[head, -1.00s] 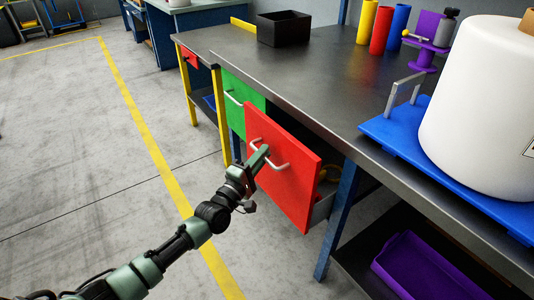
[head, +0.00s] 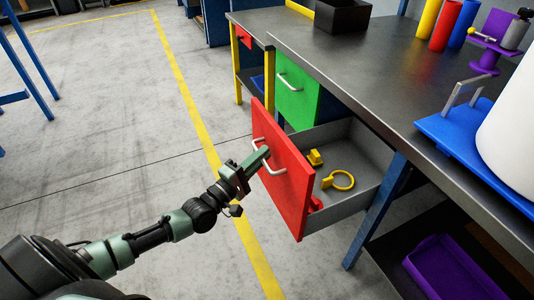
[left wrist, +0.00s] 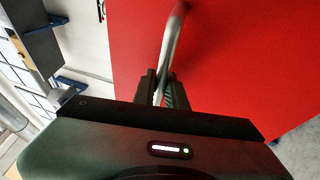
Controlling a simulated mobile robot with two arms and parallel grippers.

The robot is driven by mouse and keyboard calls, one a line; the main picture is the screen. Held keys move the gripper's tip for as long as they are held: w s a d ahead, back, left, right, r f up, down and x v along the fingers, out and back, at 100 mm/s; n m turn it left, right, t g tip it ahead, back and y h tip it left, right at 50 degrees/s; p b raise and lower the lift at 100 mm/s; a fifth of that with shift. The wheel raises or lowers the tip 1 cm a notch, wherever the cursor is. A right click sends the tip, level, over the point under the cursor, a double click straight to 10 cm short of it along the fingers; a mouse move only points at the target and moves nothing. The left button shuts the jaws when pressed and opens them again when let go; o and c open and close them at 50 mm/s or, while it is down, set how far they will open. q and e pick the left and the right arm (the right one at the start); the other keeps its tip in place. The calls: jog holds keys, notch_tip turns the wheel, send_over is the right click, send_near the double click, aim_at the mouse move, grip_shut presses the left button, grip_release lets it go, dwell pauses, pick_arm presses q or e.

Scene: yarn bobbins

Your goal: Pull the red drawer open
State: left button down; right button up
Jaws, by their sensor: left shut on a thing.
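The red drawer (head: 283,180) stands well out from the workbench in the head view, and its grey inside shows. Its front fills much of the left wrist view (left wrist: 225,50). My left gripper (head: 262,158) is shut on the drawer's silver handle (head: 273,172). The handle also shows between the fingers in the left wrist view (left wrist: 170,45). Inside the drawer lie a yellow ring-shaped thing (head: 342,181) and a small yellow block-like thing (head: 315,158). Another small thing near the front is partly hidden by the drawer front. My right gripper is not in view.
A shut green drawer (head: 297,95) is beside the red one. The dark bench top (head: 365,75) carries a black box (head: 342,17), coloured cylinders and a blue board (head: 455,135). A purple bin (head: 455,272) is on the lower shelf. The floor at left is clear.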

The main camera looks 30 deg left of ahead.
pick_arm(q)
jog(key=shift+f, duration=0.1)
jog(key=c, duration=1.5)
grip_release()
jog(key=shift+o, duration=0.2)
